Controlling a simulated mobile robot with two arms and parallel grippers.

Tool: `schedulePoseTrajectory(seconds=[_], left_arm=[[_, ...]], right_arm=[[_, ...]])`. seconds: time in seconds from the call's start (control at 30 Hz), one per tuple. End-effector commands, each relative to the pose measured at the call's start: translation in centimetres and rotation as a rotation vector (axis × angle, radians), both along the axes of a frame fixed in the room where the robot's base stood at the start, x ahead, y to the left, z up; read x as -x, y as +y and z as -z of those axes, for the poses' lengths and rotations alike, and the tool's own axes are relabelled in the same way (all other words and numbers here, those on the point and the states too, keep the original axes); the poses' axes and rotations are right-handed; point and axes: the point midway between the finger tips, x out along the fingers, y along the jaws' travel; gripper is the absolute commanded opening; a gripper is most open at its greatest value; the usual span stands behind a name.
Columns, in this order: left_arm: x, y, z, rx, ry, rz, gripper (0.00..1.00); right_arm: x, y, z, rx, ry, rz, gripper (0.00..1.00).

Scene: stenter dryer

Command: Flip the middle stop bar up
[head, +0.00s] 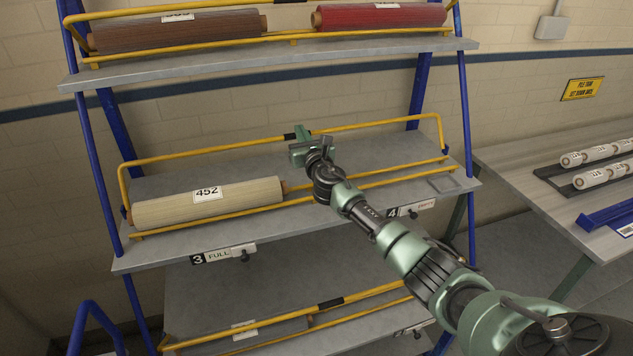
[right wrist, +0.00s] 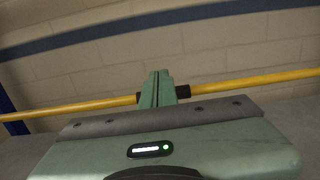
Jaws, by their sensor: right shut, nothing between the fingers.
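The middle stop bar (head: 215,151) is a yellow tube with a black grip section. It stands raised, well above the yellow front rail (head: 375,182) of the middle shelf (head: 240,226), with its end arms rising from the shelf's two sides. My right gripper (head: 302,137) is at the black grip, near the bar's middle. In the right wrist view the shut fingers (right wrist: 157,88) overlap the bar (right wrist: 225,84), with black grip showing on both sides. I cannot tell whether they touch it. My left gripper is not in view.
A cream roll (head: 208,203) labelled 452 lies on the middle shelf's left half. The upper shelf (head: 270,58) holds a brown and a red roll. The lower stop bar (head: 245,322) sits close to its shelf front. A table (head: 520,165) with small white rolls stands right.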

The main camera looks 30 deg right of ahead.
Motion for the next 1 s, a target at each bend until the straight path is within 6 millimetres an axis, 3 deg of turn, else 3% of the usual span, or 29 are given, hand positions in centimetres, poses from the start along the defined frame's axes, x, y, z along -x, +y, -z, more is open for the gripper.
schedulePoseTrajectory(seconds=[0.63,1.0], left_arm=[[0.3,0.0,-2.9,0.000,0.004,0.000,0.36],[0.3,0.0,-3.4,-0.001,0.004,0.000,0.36]], right_arm=[[-2.5,-0.7,0.4,-0.020,0.093,0.001,0.00],[-2.9,-0.7,0.8,-0.031,0.130,0.001,0.00]])
